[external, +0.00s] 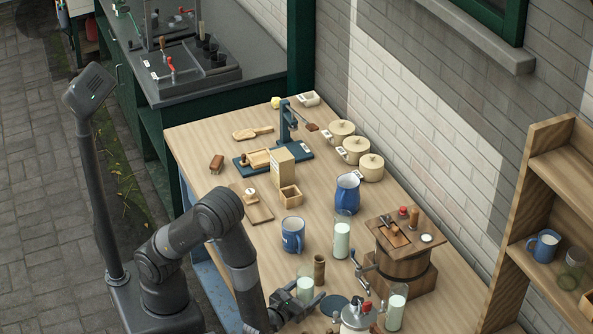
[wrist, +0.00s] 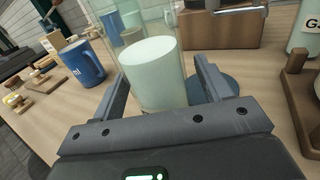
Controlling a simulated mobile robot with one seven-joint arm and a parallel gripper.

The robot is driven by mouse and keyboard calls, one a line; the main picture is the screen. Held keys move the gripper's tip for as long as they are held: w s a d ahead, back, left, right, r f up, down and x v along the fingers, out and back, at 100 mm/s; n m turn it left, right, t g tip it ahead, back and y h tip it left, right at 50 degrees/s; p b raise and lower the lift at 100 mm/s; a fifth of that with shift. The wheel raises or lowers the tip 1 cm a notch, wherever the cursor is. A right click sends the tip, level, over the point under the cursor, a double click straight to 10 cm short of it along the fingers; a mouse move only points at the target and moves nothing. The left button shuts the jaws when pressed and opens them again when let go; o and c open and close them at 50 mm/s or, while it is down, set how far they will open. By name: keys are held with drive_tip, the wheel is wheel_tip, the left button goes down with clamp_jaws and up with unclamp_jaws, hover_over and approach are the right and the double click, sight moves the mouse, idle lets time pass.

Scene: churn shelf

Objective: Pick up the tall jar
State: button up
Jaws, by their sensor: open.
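A tall clear glass jar (external: 305,285) with pale whitish-green contents stands upright near the front of the wooden table. In the wrist view the jar (wrist: 152,70) stands between the two fingers of my gripper (wrist: 168,85), its upper glass rising past them. My gripper (external: 301,302) is open around its lower part; whether either finger touches it I cannot tell. Its base is hidden by my gripper. Two similar glass jars stand nearby, one further back (external: 342,238) and one to the right (external: 396,308).
A small brown cylinder (external: 319,268) stands close behind the jar. A dark blue disc (external: 334,305) lies to its right. A blue mug (external: 293,235), a blue jug (external: 347,195) and a wooden churn (external: 402,265) stand further back. A white-and-grey vessel (external: 358,316) stands at the front.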

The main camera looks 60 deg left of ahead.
drive_tip(key=shift+w+a, duration=0.3)
drive_tip(key=shift+w, duration=0.3)
drive_tip(key=shift+c, duration=0.4)
drive_tip(key=c, duration=1.2)
